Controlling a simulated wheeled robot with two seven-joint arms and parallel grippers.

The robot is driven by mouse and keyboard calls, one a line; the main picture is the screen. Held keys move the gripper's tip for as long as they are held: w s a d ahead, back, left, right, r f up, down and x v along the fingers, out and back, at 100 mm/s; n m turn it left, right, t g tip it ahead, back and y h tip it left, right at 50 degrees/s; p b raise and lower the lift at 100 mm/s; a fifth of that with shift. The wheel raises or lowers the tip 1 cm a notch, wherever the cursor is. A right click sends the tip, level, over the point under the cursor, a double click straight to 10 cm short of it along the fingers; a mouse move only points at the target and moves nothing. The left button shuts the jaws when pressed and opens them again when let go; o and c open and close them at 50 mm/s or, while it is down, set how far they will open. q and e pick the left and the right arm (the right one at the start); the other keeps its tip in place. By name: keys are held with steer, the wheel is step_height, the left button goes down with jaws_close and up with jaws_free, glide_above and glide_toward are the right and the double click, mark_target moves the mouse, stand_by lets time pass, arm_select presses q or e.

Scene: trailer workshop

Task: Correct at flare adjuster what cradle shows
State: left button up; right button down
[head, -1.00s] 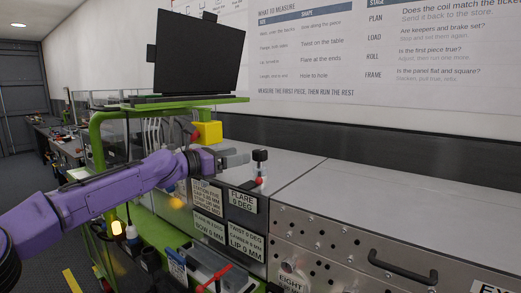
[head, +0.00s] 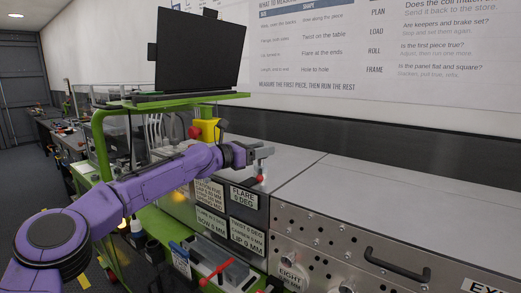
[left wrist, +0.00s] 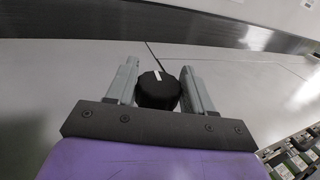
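The flare adjuster shows in the left wrist view as a black knob (left wrist: 158,90) with a white mark on top. In the head view my gripper mostly covers it, above a small red ball (head: 260,179). My left gripper (head: 263,150) is over the cabinet's front edge. Its two grey fingers (left wrist: 160,82) stand apart, one on each side of the knob, with little or no gap. A plate reading "FLARE 0 DEG" (head: 244,195) is on the front just below. I cannot make out a cradle reading. My right gripper is out of view.
More label plates (head: 211,220) sit on the cabinet front, some too small to read. A green cart (head: 190,102) carries a dark monitor (head: 203,52), with a yellow box and red button (head: 207,130) below. The grey cabinet top (head: 350,205) is clear to the right.

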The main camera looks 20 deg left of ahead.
arm_select(q)
steer(key=n+t+y+b, duration=0.1)
steer(key=n+y+b, duration=0.1)
steer(key=y, duration=0.1)
steer(key=n+t+y+b, duration=0.1)
steer(key=n+t+y, duration=0.1)
steer(key=y, duration=0.1)
steer(key=shift+f+b, duration=0.15)
steer(key=shift+b, duration=0.25)
steer(key=shift+n+t+y+b, duration=0.5)
steer(key=shift+n+y+b, duration=0.3)
steer(key=shift+n+y, duration=0.75)
steer(key=shift+r+y, duration=0.2)
steer(key=shift+y, duration=0.15)
steer(key=o, duration=1)
steer(key=shift+c, duration=0.2)
steer(key=shift+w, duration=0.1)
steer(key=shift+f, duration=0.1)
